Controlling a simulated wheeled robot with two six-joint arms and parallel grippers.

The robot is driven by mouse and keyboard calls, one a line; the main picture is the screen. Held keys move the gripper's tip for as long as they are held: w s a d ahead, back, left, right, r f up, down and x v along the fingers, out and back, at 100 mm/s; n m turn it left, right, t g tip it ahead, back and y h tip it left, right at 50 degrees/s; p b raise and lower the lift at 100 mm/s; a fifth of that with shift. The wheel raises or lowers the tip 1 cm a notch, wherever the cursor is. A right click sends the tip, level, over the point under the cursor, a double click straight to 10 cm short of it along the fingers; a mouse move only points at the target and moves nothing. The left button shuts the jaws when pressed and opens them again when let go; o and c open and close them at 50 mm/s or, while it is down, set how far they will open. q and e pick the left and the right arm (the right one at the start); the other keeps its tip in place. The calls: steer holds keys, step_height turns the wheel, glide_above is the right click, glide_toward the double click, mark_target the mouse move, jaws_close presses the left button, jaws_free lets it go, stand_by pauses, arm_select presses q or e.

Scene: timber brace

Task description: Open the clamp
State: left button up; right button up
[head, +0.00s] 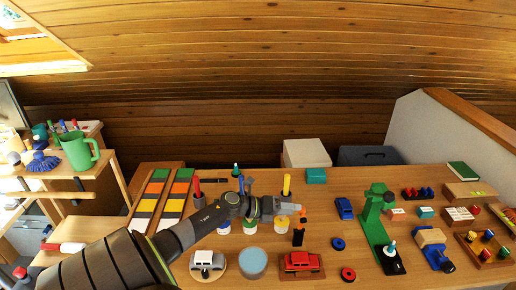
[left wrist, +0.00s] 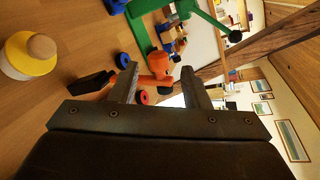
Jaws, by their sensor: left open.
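My left gripper (head: 296,208) reaches in from the left over the middle of the table. It is open. A small orange piece (head: 303,213) is just beyond its fingertips, with a black piece (head: 298,237) below it. In the left wrist view the orange piece (left wrist: 152,80) shows between the open fingers (left wrist: 158,88), and the black piece (left wrist: 92,83) lies to their left; I cannot tell if anything touches. A blue vise-like device (head: 436,255) with a wooden block stands at the right, apart from the gripper. I cannot tell which is the clamp. My right gripper is not in view.
A green stand (head: 374,230) rises right of the gripper. A red car (head: 301,262), a silver car (head: 207,262) and loose red (head: 348,274) and blue (head: 338,243) wheels lie in front. Colored cups and upright pegs stand close under my arm. A blue car (head: 344,208) sits nearby.

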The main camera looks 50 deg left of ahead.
arm_select(q)
steer(key=b+v, duration=0.2)
steer(key=v, duration=1)
steer(key=shift+s+a+b, duration=0.25)
steer(key=shift+s+b, duration=0.05)
steer(key=shift+b, duration=0.05)
steer(key=shift+r, duration=0.1)
